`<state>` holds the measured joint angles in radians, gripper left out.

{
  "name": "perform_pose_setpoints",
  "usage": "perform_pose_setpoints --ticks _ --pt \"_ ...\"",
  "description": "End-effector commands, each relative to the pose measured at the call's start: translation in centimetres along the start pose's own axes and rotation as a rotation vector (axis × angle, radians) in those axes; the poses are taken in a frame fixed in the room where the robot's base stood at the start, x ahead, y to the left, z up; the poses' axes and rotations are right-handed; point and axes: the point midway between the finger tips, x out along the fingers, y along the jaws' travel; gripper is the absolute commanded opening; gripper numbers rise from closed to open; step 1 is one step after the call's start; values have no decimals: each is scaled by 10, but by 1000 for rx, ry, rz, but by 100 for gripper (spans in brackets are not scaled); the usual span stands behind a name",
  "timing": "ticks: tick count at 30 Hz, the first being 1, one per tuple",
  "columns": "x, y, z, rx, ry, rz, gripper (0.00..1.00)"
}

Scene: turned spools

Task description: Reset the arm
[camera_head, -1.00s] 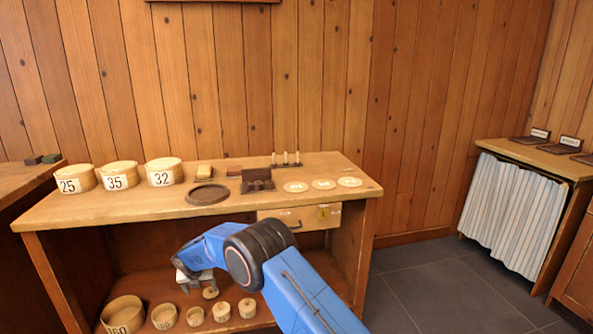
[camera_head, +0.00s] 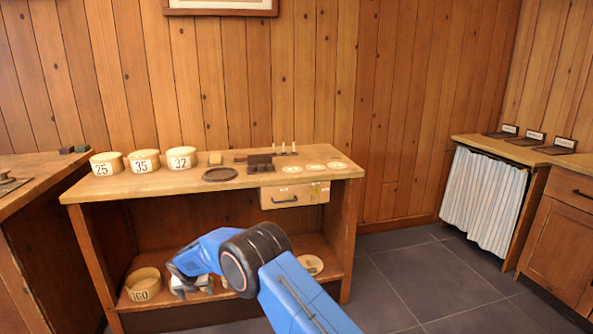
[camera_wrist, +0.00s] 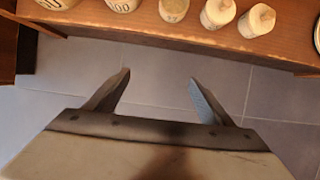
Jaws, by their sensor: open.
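My blue arm reaches forward from the bottom of the head view, with my gripper (camera_head: 184,284) low in front of the bench's lower shelf. In the wrist view, my gripper's two fingers (camera_wrist: 159,88) stand wide apart with only grey floor tiles between them. It is open and empty. The lower shelf edge (camera_wrist: 200,38) with round boxes and spools runs across the top of that view, apart from the fingertips.
The workbench (camera_head: 130,187) carries boxes marked 25 (camera_head: 107,164), 35 (camera_head: 144,162) and 32 (camera_head: 182,158), a dark round tray (camera_head: 220,174) and pale discs. A box marked 160 (camera_head: 144,284) sits on the lower shelf. Grey floor (camera_head: 410,270) is clear at right.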

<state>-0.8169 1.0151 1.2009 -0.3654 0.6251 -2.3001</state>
Motion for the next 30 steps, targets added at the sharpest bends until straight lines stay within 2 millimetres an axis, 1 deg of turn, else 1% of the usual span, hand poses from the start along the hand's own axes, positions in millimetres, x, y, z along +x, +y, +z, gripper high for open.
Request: perform_pose_setpoints --ticks 2,10,14,17,20,23,26,30 --pt "0 0 0 0 0 0 75" --pt "-24 -21 12 81 -1 -4 75" --pt "-39 -36 20 133 -1 -8 75" --pt "-55 -49 26 185 -2 -10 75" --pt "-72 -65 33 244 -3 -12 75" --pt "-94 -86 40 322 -4 -16 75" --pt "-124 -114 48 423 -6 -21 75" --pt "-172 -161 55 593 -9 -28 75"
